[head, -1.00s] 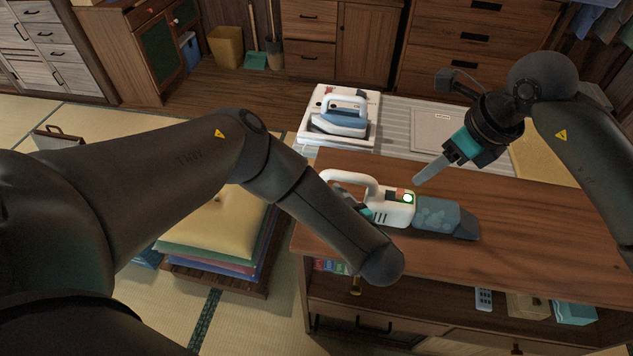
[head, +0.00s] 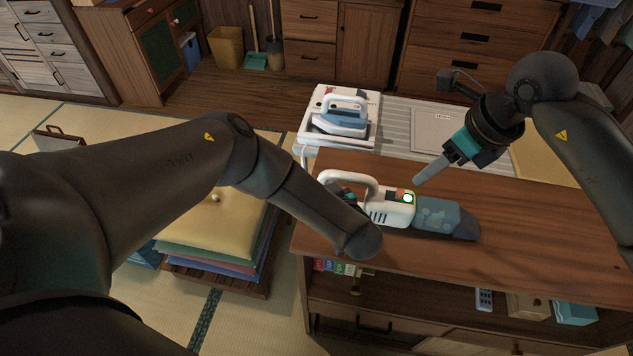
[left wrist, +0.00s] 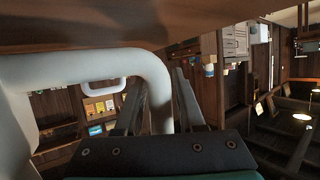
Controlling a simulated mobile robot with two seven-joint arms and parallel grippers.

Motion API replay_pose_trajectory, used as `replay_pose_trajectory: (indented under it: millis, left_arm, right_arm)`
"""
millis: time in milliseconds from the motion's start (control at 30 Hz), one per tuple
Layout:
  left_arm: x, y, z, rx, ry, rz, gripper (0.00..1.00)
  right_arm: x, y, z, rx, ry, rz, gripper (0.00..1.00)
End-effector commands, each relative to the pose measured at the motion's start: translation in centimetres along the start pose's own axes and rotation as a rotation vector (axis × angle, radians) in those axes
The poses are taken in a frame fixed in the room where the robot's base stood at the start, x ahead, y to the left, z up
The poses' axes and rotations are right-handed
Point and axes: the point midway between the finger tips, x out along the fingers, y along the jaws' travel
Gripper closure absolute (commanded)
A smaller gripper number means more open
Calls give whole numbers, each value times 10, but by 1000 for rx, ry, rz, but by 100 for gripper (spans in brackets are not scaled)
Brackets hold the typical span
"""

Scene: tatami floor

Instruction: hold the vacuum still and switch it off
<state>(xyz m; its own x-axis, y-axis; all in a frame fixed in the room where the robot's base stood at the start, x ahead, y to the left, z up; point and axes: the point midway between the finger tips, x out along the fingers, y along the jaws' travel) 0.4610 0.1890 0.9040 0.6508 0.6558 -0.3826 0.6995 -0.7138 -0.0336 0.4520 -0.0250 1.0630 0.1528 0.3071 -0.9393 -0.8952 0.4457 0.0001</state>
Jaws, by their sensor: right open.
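The handheld vacuum (head: 390,208) lies on the wooden counter, with a white body, a looped handle and a clear bluish nozzle end pointing right. My left gripper is mostly hidden behind my forearm in the head view. In the left wrist view, the fingers of my left gripper (left wrist: 158,100) stand on either side of the white handle (left wrist: 90,62); whether they grip it is unclear.
The counter's right part is clear.

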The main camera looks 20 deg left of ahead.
Motion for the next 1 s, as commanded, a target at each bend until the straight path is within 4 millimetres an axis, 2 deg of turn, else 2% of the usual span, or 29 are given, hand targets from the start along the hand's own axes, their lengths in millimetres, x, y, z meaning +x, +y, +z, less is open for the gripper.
replay_pose_trajectory:
  millis: [33, 300, 333, 1000]
  left_arm:
    - [0, 0, 0, 0, 0, 0, 68]
    - [0, 0, 0, 0, 0, 0, 99]
    - [0, 0, 0, 0, 0, 0, 100]
    - [0, 0, 0, 0, 0, 1, 100]
  right_arm:
    - [0, 0, 0, 0, 0, 0, 50]
    - [0, 0, 0, 0, 0, 0, 50]
    - [0, 0, 0, 0, 0, 0, 50]
    - [0, 0, 0, 0, 0, 0, 50]
